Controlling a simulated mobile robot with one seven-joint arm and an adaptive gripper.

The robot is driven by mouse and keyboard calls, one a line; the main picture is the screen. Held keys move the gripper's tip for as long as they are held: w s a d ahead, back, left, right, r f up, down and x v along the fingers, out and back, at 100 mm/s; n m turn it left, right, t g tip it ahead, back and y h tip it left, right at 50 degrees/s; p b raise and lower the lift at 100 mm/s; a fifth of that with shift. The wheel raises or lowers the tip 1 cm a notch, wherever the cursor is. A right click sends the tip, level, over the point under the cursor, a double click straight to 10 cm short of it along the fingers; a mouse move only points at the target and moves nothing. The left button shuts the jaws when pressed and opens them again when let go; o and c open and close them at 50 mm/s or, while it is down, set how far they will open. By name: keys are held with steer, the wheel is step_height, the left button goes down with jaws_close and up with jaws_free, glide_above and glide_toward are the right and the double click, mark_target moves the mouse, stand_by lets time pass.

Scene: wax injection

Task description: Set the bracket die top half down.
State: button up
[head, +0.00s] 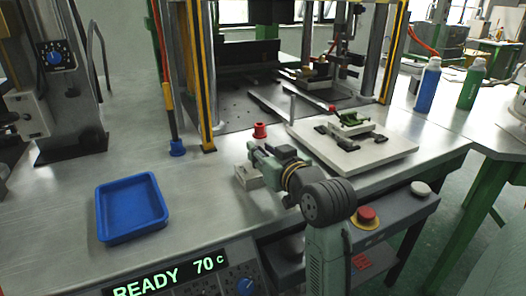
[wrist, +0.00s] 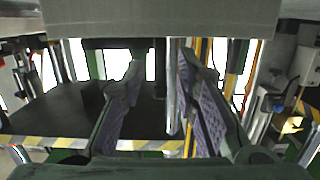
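A small light grey block (head: 243,182), which looks like the bracket die top half, appears to sit on the steel bench near its front edge. My gripper (head: 257,158) is low over the bench, just above and behind this block. The gripper partly covers the block, and I cannot tell whether they touch. In the wrist view my gripper (wrist: 158,85) shows two purple-padded fingers spread apart, with nothing seen held between them. A wide grey slab (wrist: 160,20) fills the top of that view, beyond the fingers' grip; it may be the same block.
A pale plate (head: 375,155) carrying a green bracket piece (head: 352,120) and dark clamps lies to the right. A red spool-like piece (head: 260,130) stands behind the gripper. A blue tray (head: 132,207) is at left. Press posts (head: 205,75) rise behind. Bare bench lies between tray and gripper.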

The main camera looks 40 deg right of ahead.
steer(key=b+v, duration=0.1)
steer(key=v, duration=1.1)
steer(key=shift+r+b, duration=0.1)
steer(key=shift+b, duration=0.25)
